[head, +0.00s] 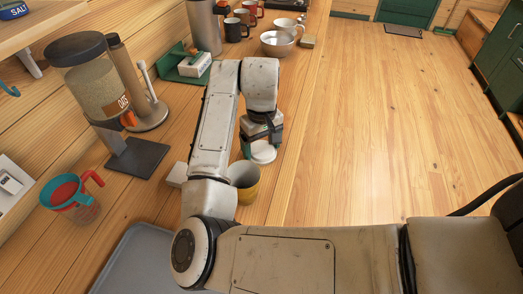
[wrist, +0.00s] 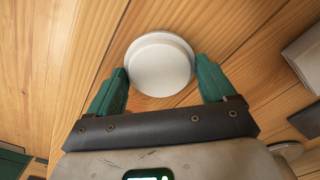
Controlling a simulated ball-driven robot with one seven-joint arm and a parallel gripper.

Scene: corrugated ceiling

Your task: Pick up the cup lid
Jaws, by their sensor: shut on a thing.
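The cup lid (wrist: 160,63) is a round white disc between the two green fingers of my gripper (wrist: 161,80) in the wrist view. The fingers press on its left and right sides, so my gripper is shut on it. In the head view the white lid (head: 263,153) shows below my gripper (head: 259,143), near the counter's right edge. I cannot tell whether it touches the wood.
An oats dispenser (head: 98,95), a red and teal measuring cup (head: 72,198) and a grey tray (head: 130,265) are at left and front. The floor at right is open.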

